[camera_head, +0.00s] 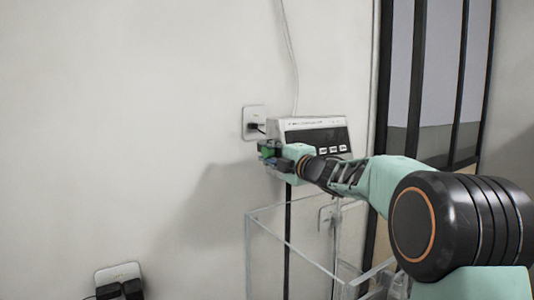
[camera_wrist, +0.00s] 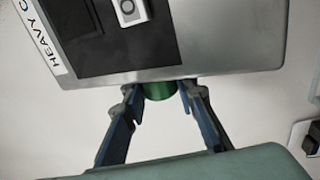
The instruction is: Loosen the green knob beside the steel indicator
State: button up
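The steel indicator (camera_head: 310,123) hangs on the wall at the middle of the head view, with a dark front panel and white buttons. Its steel face (camera_wrist: 225,40) fills the top of the wrist view. The green knob (camera_wrist: 160,90) shows at the lower edge of the indicator. It also shows in the head view (camera_head: 267,149) at the indicator's left side. My gripper (camera_wrist: 161,98) has one finger on each side of the knob, tips close to it. I cannot tell whether both fingers press on it. The knob's far part is hidden behind the indicator's edge.
A wall socket (camera_head: 254,122) with a black plug is left of the indicator, and a cable (camera_head: 291,55) runs up the wall. A clear-walled box (camera_head: 291,246) stands below my arm. Another socket (camera_head: 117,274) is at lower left. The wall at left is bare.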

jog(key=c, duration=0.5)
jog(key=shift+c, duration=0.2)
jog(key=shift+r+g+h+p, duration=0.2)
jog(key=shift+g+h+p, duration=0.15)
jog(key=shift+p, duration=0.65)
jog(key=shift+g+p, duration=0.25)
jog(key=shift+p, duration=0.05)
jog(key=shift+a+f+g+h+p, duration=0.1)
jog(key=shift+g+h+p, duration=0.3)
jog(key=shift+g+h, duration=1.05)
jog(key=shift+g, duration=0.65)
jog(key=shift+f+g+h, duration=0.1)
jog(key=shift+g+h, duration=0.3)
jog(key=shift+g, duration=0.1)
jog(key=o, duration=1.2)
jog(key=shift+s, duration=0.1)
